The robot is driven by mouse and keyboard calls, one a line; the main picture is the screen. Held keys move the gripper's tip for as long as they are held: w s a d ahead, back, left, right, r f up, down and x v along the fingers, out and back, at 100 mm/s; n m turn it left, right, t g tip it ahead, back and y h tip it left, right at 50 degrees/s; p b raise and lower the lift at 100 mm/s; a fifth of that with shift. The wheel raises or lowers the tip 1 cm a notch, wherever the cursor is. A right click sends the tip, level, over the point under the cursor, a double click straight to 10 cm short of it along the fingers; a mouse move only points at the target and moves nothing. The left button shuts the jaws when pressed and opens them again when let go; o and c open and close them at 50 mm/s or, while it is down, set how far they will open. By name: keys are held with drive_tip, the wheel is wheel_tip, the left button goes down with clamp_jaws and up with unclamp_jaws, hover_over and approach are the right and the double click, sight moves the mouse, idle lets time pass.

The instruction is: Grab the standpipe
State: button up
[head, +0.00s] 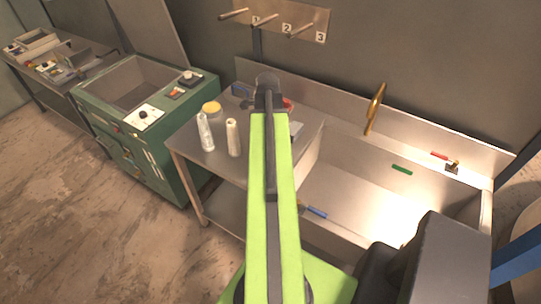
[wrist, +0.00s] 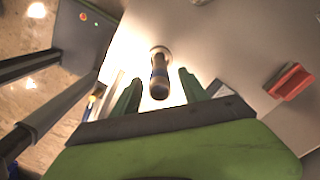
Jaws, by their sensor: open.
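I cannot tell how far the piece is beyond the fingertips. In the head view my gripper (head: 268,86) is above the back of the steel side table (head: 190,150), and my arm hides what lies below it.
A red object (wrist: 291,82) lies right of my fingers. The sink (head: 345,190) has a brass faucet (head: 375,106). A green cabinet (head: 150,125) stands left.

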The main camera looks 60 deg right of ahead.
wheel_tip(320, 180, down, 4)
drive_tip(key=shift+s+r+b, duration=0.15)
drive_tip(key=shift+b, duration=1)
clamp_jaws()
idle(0.3)
